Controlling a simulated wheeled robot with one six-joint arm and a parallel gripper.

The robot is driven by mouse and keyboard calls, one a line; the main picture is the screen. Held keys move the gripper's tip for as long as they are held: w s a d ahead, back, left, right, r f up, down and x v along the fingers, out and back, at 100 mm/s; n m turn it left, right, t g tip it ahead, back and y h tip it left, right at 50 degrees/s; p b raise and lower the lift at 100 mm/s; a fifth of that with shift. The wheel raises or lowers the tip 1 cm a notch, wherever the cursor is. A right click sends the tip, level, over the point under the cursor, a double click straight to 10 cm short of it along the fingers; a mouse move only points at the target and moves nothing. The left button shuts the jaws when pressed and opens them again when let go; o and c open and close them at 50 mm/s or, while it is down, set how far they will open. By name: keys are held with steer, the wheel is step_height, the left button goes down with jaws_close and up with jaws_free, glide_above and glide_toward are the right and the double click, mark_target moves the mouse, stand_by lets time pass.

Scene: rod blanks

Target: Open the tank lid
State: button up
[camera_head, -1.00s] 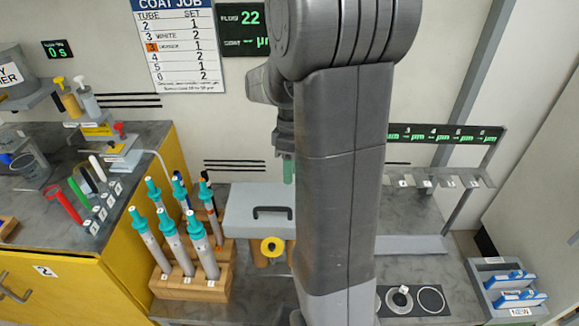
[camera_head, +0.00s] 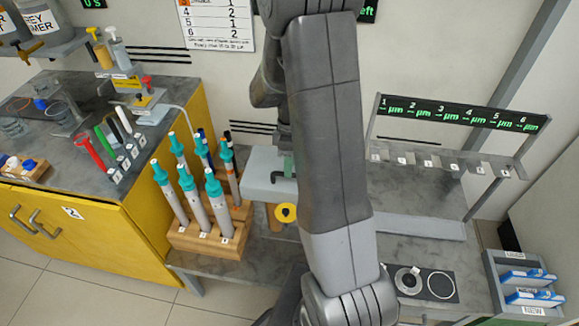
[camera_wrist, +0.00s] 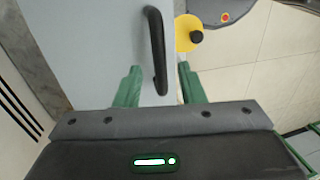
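The tank is a box with a flat light grey lid (camera_head: 258,172), which is shut and lies level. A black bar handle (camera_wrist: 155,45) stands on the lid. In the wrist view the lid (camera_wrist: 105,40) fills the upper left. My gripper (camera_wrist: 160,78) is open, with one green finger on each side of the handle's near end and gaps between. In the head view my gripper (camera_head: 288,165) is just above the lid, and my arm hides the lid's right part. Whether a finger touches the lid cannot be told.
A yellow disc with a black knob (camera_head: 286,212) sits on the tank's front. A wooden rack (camera_head: 208,240) of teal-capped tubes stands close to its left. A hook stand (camera_head: 450,165) and a blue-filled tray (camera_head: 527,300) are to the right.

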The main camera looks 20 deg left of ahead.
steer(key=shift+s+f, duration=0.15)
steer(key=shift+f, duration=0.65)
jaws_close()
steer(key=shift+r, duration=0.1)
